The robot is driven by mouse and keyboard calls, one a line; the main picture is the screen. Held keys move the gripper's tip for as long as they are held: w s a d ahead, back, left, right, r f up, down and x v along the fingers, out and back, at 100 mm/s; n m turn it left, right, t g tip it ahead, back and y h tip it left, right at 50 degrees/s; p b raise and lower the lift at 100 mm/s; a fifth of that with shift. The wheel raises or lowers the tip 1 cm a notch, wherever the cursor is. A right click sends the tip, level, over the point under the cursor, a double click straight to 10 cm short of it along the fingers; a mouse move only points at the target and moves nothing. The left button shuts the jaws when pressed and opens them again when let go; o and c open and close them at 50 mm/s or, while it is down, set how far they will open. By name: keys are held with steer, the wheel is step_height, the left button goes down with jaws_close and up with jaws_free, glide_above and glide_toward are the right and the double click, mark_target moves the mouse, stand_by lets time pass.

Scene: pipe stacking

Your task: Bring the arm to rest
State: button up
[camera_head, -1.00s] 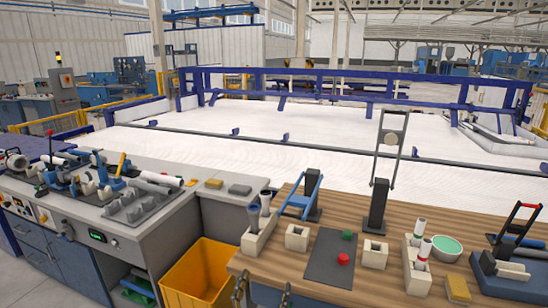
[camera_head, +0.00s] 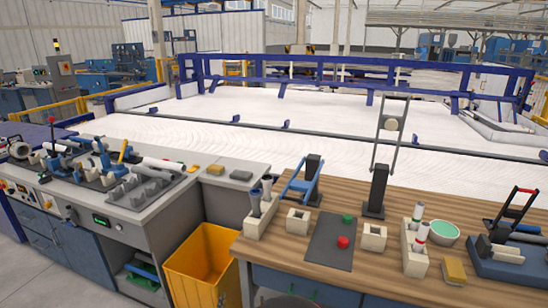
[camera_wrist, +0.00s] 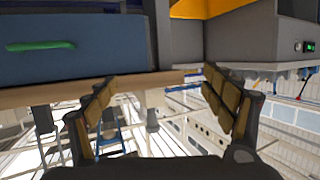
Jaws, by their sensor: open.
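My gripper (camera_wrist: 158,105) shows in the wrist view with its two padded fingers wide apart and nothing between them. Past the fingers lie a blue drawer front with a green handle (camera_wrist: 40,46) and a wooden table edge (camera_wrist: 60,94), seen upside down. The gripper seems to be in front of and below the tabletop. In the head view a dark rounded shape at the bottom edge is probably part of my arm; the fingers cannot be made out there.
The wooden table (camera_head: 440,205) carries white pipe holders (camera_head: 415,258), a dark mat (camera_head: 330,240) with red and green buttons, a green bowl (camera_head: 443,233) and a yellow block (camera_head: 454,270). A yellow bin (camera_head: 203,265) stands beside the grey bench (camera_head: 150,210).

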steer(key=s+d+r+n+g+y+p, duration=0.1)
steer(key=s+d+r+g, duration=0.15)
steer(key=s+g, duration=0.4)
steer(key=s+d+r+n+g+y+p, duration=0.15)
steer(key=s+r+g, duration=0.25)
steer(key=s, duration=0.5)
steer(key=s+d+r+g+h+p, duration=0.2)
steer(key=s+d+r+h+p, duration=0.1)
steer(key=s+d+r, duration=1.25)
steer(key=d+r+m+t+p, duration=0.1)
steer(key=d+r+m+t, duration=0.2)
steer(key=d+r, duration=0.6)
step_height(320, 180, up, 2)
steer(key=shift+d+r+p, duration=0.15)
steer(key=shift+d+p, duration=0.15)
steer(key=shift+d, duration=0.05)
